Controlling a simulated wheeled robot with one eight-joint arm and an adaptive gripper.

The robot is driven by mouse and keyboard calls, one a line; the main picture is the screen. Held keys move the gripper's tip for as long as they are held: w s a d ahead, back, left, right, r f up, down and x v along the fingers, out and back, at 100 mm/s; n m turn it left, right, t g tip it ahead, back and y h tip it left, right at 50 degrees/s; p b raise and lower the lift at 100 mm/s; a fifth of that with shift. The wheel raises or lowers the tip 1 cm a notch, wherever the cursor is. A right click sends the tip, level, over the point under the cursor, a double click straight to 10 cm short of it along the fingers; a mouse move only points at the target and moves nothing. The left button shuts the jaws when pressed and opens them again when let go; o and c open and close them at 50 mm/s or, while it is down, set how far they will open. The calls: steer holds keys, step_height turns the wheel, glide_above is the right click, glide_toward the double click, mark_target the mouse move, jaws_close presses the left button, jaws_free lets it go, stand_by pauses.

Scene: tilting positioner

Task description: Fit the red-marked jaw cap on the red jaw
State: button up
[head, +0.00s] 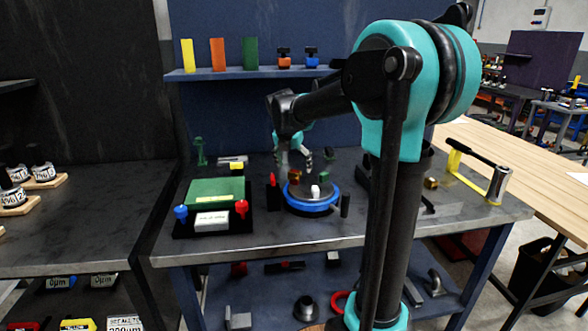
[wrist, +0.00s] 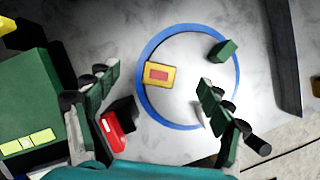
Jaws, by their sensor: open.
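The tilting positioner is a pale round plate with a blue rim (head: 312,207); the rim also shows in the wrist view (wrist: 147,103). A yellow block with a red square on top (wrist: 158,76) sits at the plate's left part; it also shows in the head view (head: 294,175). I cannot tell whether it is the cap or a jaw. A red piece (wrist: 112,128) in a black base stands outside the rim at left. My gripper (wrist: 156,80) is open and empty above the plate, its fingers to either side of the yellow block, apart from it.
A green block (wrist: 221,51) and a white piece (head: 315,191) are on the plate. A green box (head: 215,190) with red and blue knobs stands left. A dark bar (wrist: 283,55) lies right of the rim. A shelf (head: 250,74) runs behind.

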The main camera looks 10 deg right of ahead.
steer(key=shift+w+d+r+v, duration=0.1)
steer(key=shift+w+v, duration=0.05)
steer(key=shift+v, duration=0.7)
steer(key=shift+w+d+r+v, duration=0.1)
steer(key=shift+w+v, duration=0.05)
steer(key=shift+v, duration=0.7)
steer(key=shift+w+d+v, duration=0.1)
steer(key=shift+w+v, duration=0.1)
steer(key=shift+v, duration=0.7)
